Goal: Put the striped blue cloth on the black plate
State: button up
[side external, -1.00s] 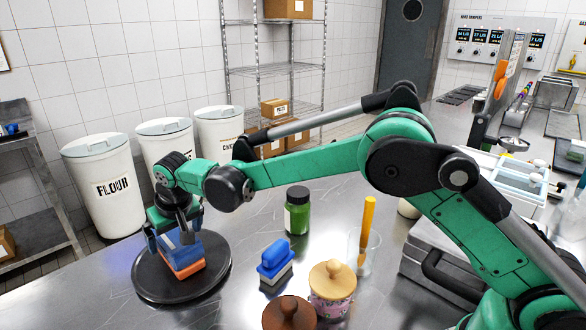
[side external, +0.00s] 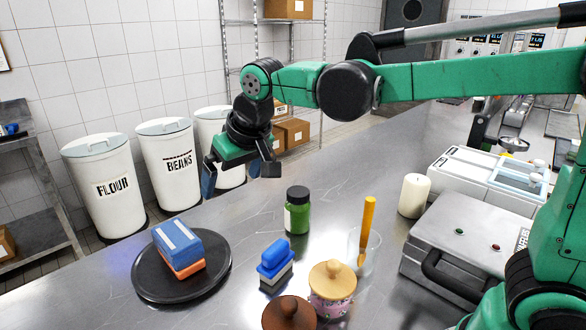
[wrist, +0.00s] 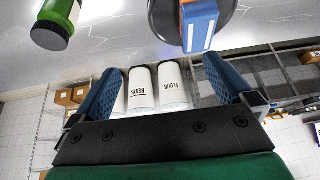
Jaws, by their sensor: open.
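The striped blue cloth (side external: 177,241) is a folded block, blue with white stripes on top. It lies on an orange block-like piece (side external: 184,267), and both rest on the round black plate (side external: 150,287) at the left of the table. In the wrist view the cloth (wrist: 200,28) and part of the plate (wrist: 228,12) show at the top. My gripper (side external: 240,182) is up and to the right of the plate, apart from the cloth. Its blue fingers are wide apart in the wrist view (wrist: 160,88), with nothing between them.
A green jar (side external: 297,212), a blue-handled brush (side external: 274,264), a glass with a yellow-handled tool (side external: 366,235) and lidded jars (side external: 331,288) stand right of the plate. A white candle (side external: 414,195) and a grey case (side external: 462,245) are farther right.

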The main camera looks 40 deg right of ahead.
jog(key=shift+t, duration=0.9)
jog(key=s+d+f, duration=0.1)
jog(key=s+d, duration=0.1)
jog(key=s, duration=0.2)
jog(key=s+d+f, duration=0.2)
jog(key=s+d, duration=0.1)
jog(key=s, duration=0.1)
jog(key=s+d+f, duration=0.2)
jog(key=s+d, duration=0.1)
jog(key=s, duration=0.1)
jog(key=shift+s, duration=0.15)
